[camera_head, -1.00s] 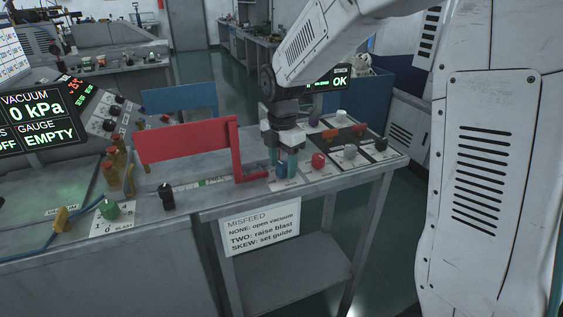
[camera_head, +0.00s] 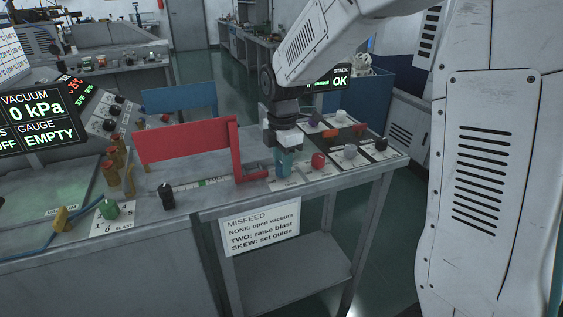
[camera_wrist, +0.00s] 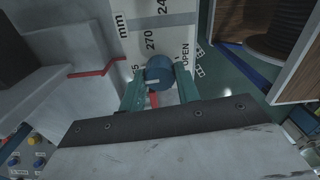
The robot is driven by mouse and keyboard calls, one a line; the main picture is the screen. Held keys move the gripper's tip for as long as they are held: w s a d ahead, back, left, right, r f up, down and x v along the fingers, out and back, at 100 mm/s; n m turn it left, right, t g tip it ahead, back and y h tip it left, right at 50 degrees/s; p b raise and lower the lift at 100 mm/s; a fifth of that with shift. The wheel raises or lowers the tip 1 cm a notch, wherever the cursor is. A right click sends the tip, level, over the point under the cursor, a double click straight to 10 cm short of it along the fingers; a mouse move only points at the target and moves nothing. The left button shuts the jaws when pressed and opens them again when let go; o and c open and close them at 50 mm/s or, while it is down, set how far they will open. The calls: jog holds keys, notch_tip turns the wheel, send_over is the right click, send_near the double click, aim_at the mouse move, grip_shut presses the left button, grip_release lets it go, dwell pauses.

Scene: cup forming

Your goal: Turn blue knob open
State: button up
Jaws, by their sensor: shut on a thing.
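The blue knob (camera_wrist: 159,73) is between my gripper's two teal fingers in the wrist view, with a finger on each side. A pale mark shows on the knob's lower left edge. The printed word OPEN (camera_wrist: 186,56) is on the white plate to the right of the knob. In the head view my gripper (camera_head: 285,164) points down over the near side of the side table, and its fingers mostly hide the knob. The gripper is shut on the knob.
A red upright panel (camera_head: 188,142) with a post stands just left of my gripper. A red knob (camera_head: 318,161) and a white knob (camera_head: 350,151) are close on the right. The VACUUM display (camera_head: 35,108) reads 0 kPa and EMPTY.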

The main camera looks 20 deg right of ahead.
jog(key=m, duration=0.4)
jog(key=shift+m, duration=0.3)
jog(key=m, duration=0.4)
jog(key=shift+m, duration=0.3)
jog(key=m, duration=0.4)
jog(key=shift+m, duration=0.3)
jog(key=m, duration=1.1)
jog(key=shift+m, duration=0.3)
jog(key=m, duration=0.4)
jog(key=shift+r+m, duration=0.1)
jog(key=shift+m, duration=2)
